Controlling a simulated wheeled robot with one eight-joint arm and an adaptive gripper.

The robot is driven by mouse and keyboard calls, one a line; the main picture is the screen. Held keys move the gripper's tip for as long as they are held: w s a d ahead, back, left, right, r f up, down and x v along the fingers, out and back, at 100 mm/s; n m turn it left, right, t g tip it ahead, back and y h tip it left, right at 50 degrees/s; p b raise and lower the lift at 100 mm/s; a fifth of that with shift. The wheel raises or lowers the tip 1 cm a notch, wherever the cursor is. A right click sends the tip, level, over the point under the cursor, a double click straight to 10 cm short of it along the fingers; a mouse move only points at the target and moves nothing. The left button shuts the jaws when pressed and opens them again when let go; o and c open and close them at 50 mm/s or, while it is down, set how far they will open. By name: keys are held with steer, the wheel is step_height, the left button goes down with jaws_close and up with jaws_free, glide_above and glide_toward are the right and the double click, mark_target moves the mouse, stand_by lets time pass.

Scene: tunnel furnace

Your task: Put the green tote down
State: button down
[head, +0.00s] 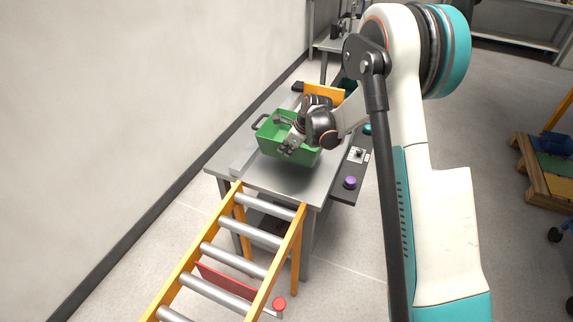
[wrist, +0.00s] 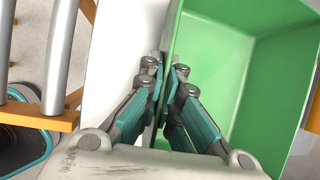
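The green tote (head: 272,147) is over the grey metal table (head: 275,181), roughly upright and with its open top up. I cannot tell whether its base touches the table. In the wrist view the green tote (wrist: 233,45) fills the right side and its visible interior is empty. My arm hides part of the tote's right side.
A roller conveyor with orange rails (head: 284,258) meets the table's near edge. A side panel with a purple button (head: 350,182) runs along the table's right. An orange plate (head: 325,92) stands behind the tote. A white wall is left. The table's near end is bare.

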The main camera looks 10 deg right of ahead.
steer(key=shift+f+b, duration=0.85)
steer(key=shift+f, duration=2.15)
steer(key=c, duration=1.8)
jaws_free()
steer(key=shift+r, duration=0.1)
